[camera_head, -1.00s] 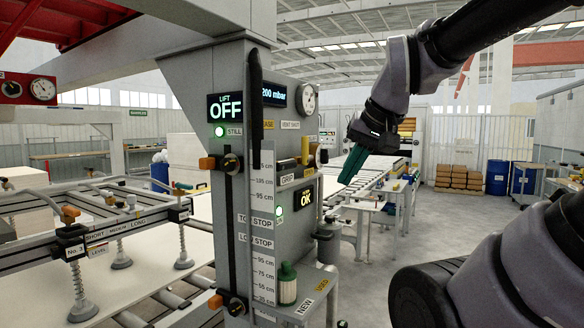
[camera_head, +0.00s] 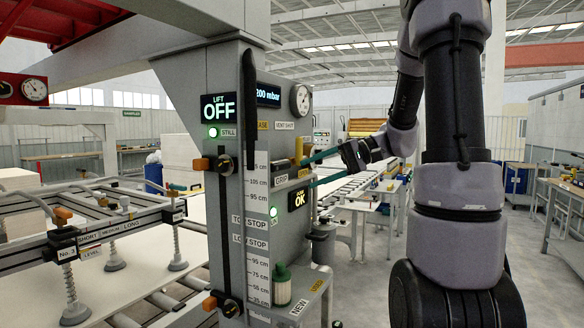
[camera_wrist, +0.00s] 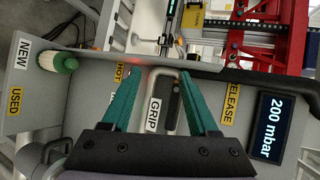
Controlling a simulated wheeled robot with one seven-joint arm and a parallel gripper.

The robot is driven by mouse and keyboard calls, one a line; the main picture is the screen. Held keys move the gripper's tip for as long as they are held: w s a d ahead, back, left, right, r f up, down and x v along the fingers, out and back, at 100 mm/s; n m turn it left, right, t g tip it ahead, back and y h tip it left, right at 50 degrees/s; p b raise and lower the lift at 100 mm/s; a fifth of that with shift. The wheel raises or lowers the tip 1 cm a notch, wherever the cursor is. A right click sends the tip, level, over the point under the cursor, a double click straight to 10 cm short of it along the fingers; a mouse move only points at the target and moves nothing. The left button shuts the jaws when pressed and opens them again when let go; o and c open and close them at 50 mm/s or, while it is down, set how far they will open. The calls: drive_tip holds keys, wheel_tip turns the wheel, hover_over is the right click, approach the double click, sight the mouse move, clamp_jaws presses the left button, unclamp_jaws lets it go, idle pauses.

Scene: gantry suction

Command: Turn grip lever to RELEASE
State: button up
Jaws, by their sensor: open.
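The yellow RELEASE label (camera_wrist: 231,103) is right of the right finger. In the head view my gripper (camera_head: 308,172) is at the right face of the grey control column (camera_head: 230,130), near the GRIP label (camera_head: 281,180); the lever is hard to make out there.
The column carries a pressure gauge (camera_head: 301,98), a 200 mbar display (camera_wrist: 272,127) and a LIFT OFF display (camera_head: 218,107). A green-capped bottle (camera_head: 282,288) stands on a small shelf below. A suction frame (camera_head: 90,235) is at left.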

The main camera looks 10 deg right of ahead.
sight(288, 166)
drive_tip(key=w+d+m+t+y, duration=0.1)
drive_tip(key=w+d+t+y, duration=0.25)
drive_tip(key=w+d, duration=0.4)
drive_tip(key=shift+t, duration=0.35)
drive_tip(key=x, duration=1.1)
drive_tip(key=shift+a+f, duration=0.15)
clamp_jaws()
idle(0.3)
